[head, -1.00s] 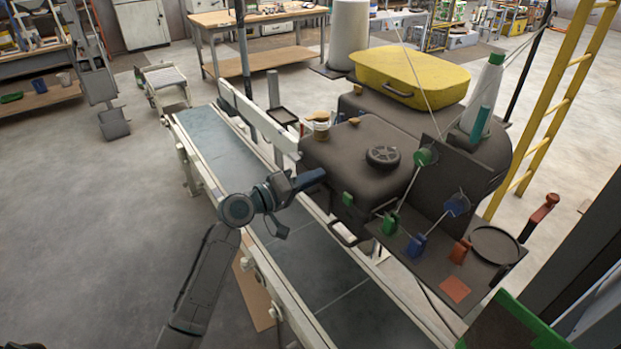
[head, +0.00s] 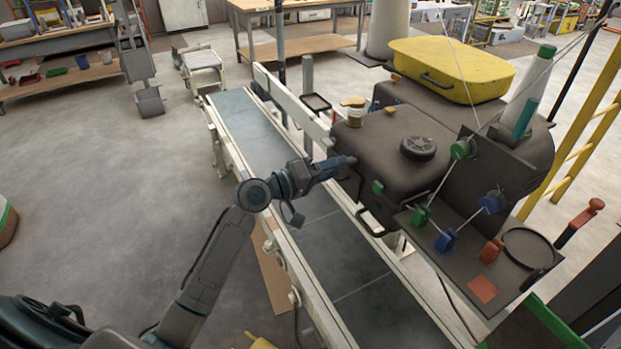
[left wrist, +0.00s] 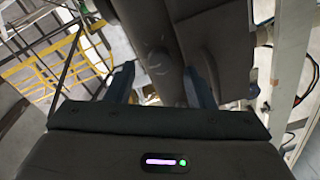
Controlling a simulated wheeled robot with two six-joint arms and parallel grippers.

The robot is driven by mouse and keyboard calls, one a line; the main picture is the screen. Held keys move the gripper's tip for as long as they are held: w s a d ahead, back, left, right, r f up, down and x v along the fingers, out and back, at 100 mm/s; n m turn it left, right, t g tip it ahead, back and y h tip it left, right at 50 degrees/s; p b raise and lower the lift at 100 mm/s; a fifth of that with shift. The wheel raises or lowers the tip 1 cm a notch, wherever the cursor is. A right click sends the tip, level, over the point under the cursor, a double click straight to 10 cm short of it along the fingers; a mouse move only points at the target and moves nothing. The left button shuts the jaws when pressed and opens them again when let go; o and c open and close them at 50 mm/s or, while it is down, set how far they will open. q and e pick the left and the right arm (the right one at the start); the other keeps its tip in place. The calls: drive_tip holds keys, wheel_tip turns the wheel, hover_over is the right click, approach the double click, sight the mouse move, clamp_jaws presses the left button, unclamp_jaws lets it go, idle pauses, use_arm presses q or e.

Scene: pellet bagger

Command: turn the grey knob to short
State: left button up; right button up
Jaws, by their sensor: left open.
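A dark round knob-like disc (head: 418,147) sits on top of the dark machine housing (head: 385,165) in the head view. I cannot tell whether it is the grey knob; no lettering such as "short" is readable. My left gripper (head: 346,163) is at the housing's left side, over the conveyor, with its tip close to the housing. In the left wrist view, the left gripper (left wrist: 158,84) is open, and a dark grey surface with a rounded, cylinder-like part (left wrist: 155,45) shows between and beyond its fingers. Contact is unclear. My right gripper is not in view.
A conveyor (head: 300,205) with pale rails runs below my left arm. Coloured levers, one green (head: 420,216) and one blue (head: 446,240), stand on the housing's right shelf. A yellow lid (head: 450,68) lies behind. A yellow ladder (head: 590,135) stands at right.

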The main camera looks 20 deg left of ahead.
use_arm(q)
drive_tip(key=b+v, duration=0.2)
drive_tip(key=v, duration=0.6)
drive_tip(key=shift+b, duration=0.3)
